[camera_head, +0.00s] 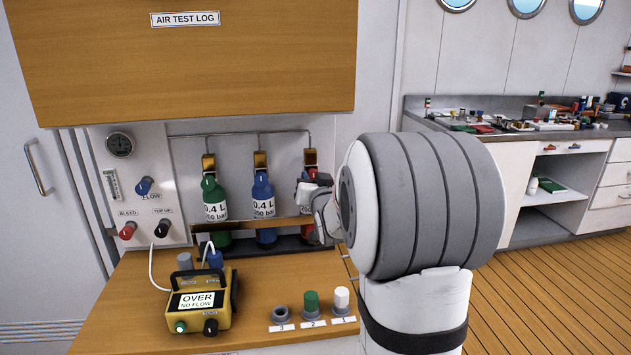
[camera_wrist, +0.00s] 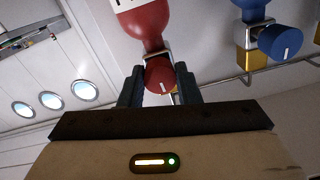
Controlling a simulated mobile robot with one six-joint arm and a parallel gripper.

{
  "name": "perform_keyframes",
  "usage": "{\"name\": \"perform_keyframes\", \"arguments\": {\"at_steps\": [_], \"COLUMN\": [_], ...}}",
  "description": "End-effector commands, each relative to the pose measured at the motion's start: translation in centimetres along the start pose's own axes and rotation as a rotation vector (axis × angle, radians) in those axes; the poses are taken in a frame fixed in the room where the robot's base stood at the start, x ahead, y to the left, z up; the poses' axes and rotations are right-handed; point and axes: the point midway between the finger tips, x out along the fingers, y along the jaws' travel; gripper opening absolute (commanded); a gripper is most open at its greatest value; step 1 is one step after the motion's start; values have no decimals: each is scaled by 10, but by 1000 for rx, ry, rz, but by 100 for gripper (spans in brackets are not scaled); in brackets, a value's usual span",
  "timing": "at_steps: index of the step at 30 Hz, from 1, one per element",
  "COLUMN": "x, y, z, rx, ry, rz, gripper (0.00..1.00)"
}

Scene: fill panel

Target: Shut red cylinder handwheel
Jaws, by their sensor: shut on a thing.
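The red cylinder (camera_head: 306,204) stands at the right end of the rack in the head view, mostly hidden behind my arm. In the wrist view the red cylinder (camera_wrist: 143,22) shows upside down, with its red handwheel (camera_wrist: 159,76) bearing a white line mark. My gripper (camera_wrist: 158,82) has its two dark fingers on either side of the red handwheel and is shut on it. In the head view my gripper (camera_head: 314,191) is at the red cylinder's valve, and the fingers are hard to make out.
The blue cylinder (camera_head: 263,198) and green cylinder (camera_head: 214,200) stand left of the red one. A wooden cabinet (camera_head: 190,70) hangs above. A yellow meter reading OVER, NO FLOW (camera_head: 203,312) and numbered caps (camera_head: 311,302) sit on the bench below.

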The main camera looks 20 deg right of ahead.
Motion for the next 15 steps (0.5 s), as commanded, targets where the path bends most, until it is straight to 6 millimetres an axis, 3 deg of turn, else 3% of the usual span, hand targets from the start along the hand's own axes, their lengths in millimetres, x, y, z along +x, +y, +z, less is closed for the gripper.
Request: {"name": "perform_keyframes", "arguments": {"at_steps": [13, 14, 15], "x": [0, 0, 0], "y": [1, 1, 1], "z": [1, 1, 1], "rx": [69, 69, 69], "ry": [1, 1, 1], "rz": [2, 2, 2], "gripper": [7, 31, 35]}}
